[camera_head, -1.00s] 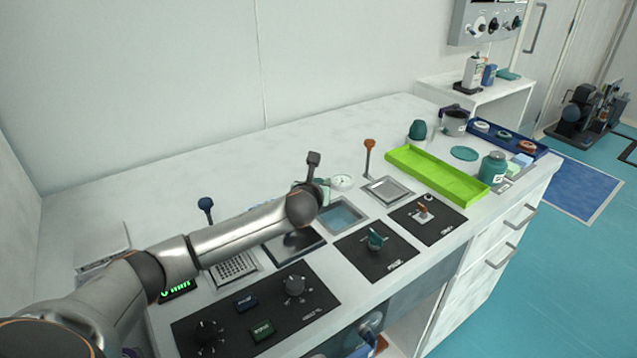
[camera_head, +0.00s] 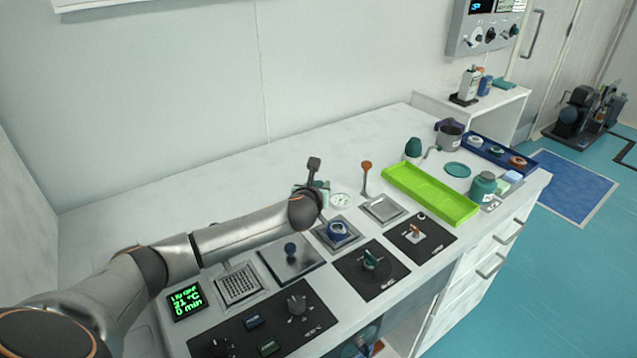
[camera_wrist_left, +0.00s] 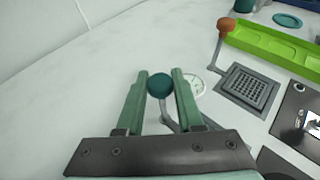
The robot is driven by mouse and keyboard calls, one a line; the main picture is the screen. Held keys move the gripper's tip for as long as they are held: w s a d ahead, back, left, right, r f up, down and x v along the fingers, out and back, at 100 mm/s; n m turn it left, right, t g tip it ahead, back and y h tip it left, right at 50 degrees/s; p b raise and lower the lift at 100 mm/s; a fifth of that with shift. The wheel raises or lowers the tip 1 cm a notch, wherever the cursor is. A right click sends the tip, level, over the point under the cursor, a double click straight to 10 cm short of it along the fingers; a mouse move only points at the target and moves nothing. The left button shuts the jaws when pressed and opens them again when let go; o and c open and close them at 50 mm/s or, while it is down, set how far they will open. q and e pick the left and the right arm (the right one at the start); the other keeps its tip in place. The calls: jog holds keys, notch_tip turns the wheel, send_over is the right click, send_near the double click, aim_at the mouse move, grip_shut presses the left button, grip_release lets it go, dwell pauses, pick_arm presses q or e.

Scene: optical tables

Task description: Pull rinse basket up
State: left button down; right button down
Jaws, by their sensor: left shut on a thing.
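The rinse basket lever has a teal knob (camera_wrist_left: 160,86) on a bent grey arm. In the left wrist view this knob sits between the two green fingers of my left gripper (camera_wrist_left: 159,76), which is shut on it. In the head view my wrist (camera_head: 305,210) largely covers the gripper and lever. My right gripper is not in view.
An orange-knobbed lever (camera_head: 366,168) stands by another grid basket to the right. A bright green tray (camera_head: 428,194) lies beyond it. Black control panels line the front.

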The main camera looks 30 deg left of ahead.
pick_arm(q)
jog(key=shift+w+a+r, duration=0.1)
jog(key=shift+w+r, duration=0.05)
jog(key=shift+r, duration=0.3)
jog(key=c, duration=0.9)
grip_release()
jog(key=o, duration=0.4)
jog(key=shift+f, duration=0.2)
jog(key=shift+c, duration=0.2)
jog(key=shift+s, duration=0.2)
jog(key=v, duration=1.2)
jog(key=shift+p, duration=0.35)
jog(key=shift+s+d+r, duration=0.1)
jog(key=shift+s+d, duration=0.1)
